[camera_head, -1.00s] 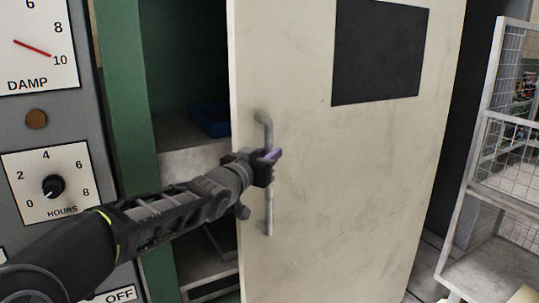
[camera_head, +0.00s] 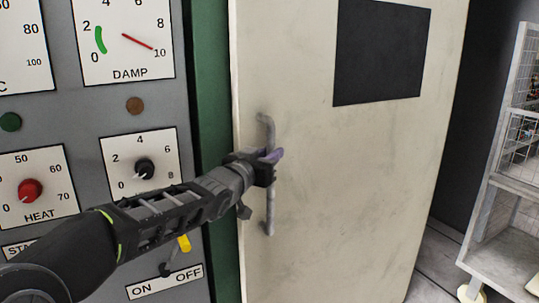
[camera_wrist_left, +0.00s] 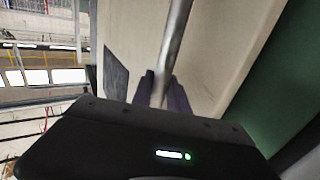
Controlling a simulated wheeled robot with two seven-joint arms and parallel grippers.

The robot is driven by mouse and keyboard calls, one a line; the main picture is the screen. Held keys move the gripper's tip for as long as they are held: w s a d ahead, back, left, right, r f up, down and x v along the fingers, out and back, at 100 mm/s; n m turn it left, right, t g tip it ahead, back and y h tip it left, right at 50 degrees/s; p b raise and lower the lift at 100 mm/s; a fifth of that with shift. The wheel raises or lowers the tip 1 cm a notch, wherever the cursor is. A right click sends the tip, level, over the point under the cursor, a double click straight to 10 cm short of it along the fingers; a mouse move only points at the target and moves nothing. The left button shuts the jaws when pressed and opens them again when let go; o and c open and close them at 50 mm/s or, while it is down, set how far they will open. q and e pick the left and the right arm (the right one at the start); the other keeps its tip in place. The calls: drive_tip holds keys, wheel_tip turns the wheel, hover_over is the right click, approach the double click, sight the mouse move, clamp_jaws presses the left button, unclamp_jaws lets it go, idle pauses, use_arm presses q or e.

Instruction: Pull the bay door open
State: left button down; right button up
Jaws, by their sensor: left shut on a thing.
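The bay door (camera_head: 330,190) is a scuffed cream panel with a dark square plate (camera_head: 380,52). Its left edge meets the green frame (camera_head: 208,90) in the head view, and no inside of the bay shows. I cannot tell whether a narrow gap remains. The grey vertical bar handle (camera_head: 270,205) is near the door's left edge. My left gripper (camera_head: 268,163) is shut around the handle's middle. The wrist view shows the bar (camera_wrist_left: 176,40) between the purple fingers (camera_wrist_left: 163,92), with the green frame (camera_wrist_left: 270,90) to the right. My right gripper is not in view.
A grey control panel (camera_head: 60,115) with dials and switches stands left of the door, behind my left arm. A wire-mesh cage rack (camera_head: 505,170) stands at the right, with a strip of floor (camera_head: 435,265) between it and the door.

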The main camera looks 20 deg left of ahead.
use_arm(q)
drive_tip(key=c, duration=1.3)
unclamp_jaws()
drive_tip(key=shift+w, duration=0.1)
drive_tip(key=s, duration=0.7)
drive_tip(key=shift+s+a, duration=0.35)
drive_tip(key=shift+s, duration=0.05)
